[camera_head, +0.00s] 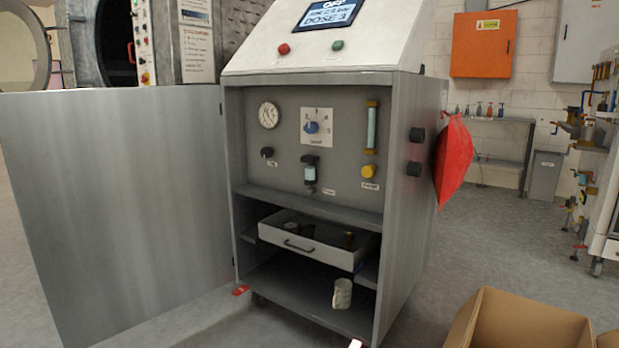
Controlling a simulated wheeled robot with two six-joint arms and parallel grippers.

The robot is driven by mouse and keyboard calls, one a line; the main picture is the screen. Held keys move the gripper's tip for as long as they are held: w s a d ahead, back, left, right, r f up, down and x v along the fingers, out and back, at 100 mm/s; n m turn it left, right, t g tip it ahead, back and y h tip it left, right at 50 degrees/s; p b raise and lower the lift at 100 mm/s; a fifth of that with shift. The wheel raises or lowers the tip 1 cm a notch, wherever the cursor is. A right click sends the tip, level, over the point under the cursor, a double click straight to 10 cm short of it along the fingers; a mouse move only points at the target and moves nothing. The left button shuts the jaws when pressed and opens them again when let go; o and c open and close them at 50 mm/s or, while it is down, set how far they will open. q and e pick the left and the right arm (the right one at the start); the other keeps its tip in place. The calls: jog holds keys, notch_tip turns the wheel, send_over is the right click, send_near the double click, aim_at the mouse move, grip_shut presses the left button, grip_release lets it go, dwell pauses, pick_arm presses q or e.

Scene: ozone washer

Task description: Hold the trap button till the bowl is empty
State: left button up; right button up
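The open cabinet has a grey panel with a small water trap. The trap has a dark top and a pale clear bowl (310,173). The bowl looks light bluish, but its liquid level is too small to read. A small dark part (311,189), possibly the trap button, sits just under the bowl. A small label (328,192) to its right is not legible. Neither of my grippers can be made out, and nothing touches the trap. A small pale and red bit shows at the bottom edge; I cannot tell what it is.
The panel also holds a gauge (268,115), a blue dial (312,127), a black knob (266,153), a sight tube (371,127) and a yellow knob (369,171). Below are a drawer (290,240) and a mug (342,294). The open door (120,200) stands left; a cardboard box (520,325) lies right.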

pick_arm(q)
grip_shut()
dwell(1.4)
